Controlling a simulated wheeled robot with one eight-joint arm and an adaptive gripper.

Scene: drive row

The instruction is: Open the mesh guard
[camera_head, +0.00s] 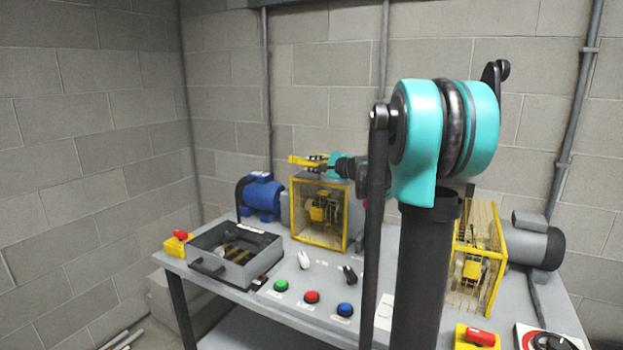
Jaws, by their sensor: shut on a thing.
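The left mesh guard (293,215) is a yellow-framed see-through box on the bench, with yellow machinery visible inside. My gripper (318,163) is at its top, reaching in from the right, and is shut on what looks like a yellow bar (302,160) of this guard. The fingertips are small and partly hidden, so the exact grip is unclear. How far this guard is open cannot be told. A second yellow-framed mesh guard (494,266) stands to the right, partly hidden behind my arm.
A blue motor (262,196) stands left of the left guard and a grey motor (537,244) right of the other. A grey open-topped box (215,272) and green, red and blue buttons (312,297) are at the bench front. A block wall stands behind.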

